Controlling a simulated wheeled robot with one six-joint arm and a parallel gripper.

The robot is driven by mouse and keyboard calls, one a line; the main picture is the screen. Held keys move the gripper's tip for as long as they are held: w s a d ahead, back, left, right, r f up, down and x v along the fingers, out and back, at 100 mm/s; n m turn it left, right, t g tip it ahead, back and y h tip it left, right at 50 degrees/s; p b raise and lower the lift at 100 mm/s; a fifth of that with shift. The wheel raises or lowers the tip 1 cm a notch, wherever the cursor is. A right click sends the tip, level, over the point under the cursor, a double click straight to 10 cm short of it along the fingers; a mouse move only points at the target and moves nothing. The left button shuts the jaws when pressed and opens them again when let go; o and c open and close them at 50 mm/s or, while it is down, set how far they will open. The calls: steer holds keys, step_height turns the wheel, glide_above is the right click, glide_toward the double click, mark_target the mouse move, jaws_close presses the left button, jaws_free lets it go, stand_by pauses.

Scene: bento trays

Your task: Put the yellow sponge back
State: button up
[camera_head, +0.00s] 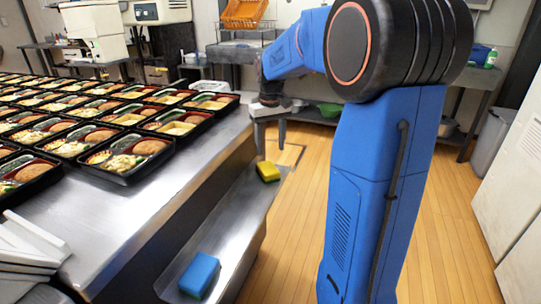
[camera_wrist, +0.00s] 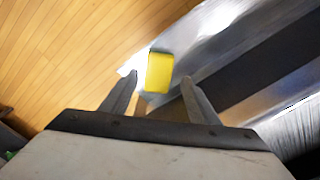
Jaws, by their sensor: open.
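The yellow sponge (camera_head: 267,171) lies on the far end of the low metal shelf (camera_head: 228,222) beside the table, near the shelf's edge. My gripper (camera_head: 272,141) points down above that end of the shelf, over the sponge. In the wrist view the sponge (camera_wrist: 159,72) shows just beyond and between the two fingertips (camera_wrist: 160,78). The fingers are apart with nothing between them, and my gripper is open. I cannot tell the exact height of the fingertips above the sponge.
A blue sponge (camera_head: 200,274) lies on the near end of the same shelf. The steel table (camera_head: 150,205) stands at the left with several filled bento trays (camera_head: 131,157). Wooden floor (camera_head: 445,240) is clear at the right. A sink area with an orange rack (camera_head: 243,12) is at the back.

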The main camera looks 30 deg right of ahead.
steer(key=s+a+r+t, duration=0.25)
steer(key=s+a, duration=0.65)
steer(key=s, duration=0.5)
steer(key=s+a+f+t, duration=0.1)
steer(key=s+a+f, duration=0.1)
steer(key=s, duration=0.5)
steer(key=s+a+f+n+t, duration=0.1)
steer(key=s+a+f, duration=0.2)
steer(key=s, duration=0.5)
steer(key=shift+s+f, duration=0.2)
steer(key=shift+f, duration=0.1)
steer(key=shift+a, duration=0.1)
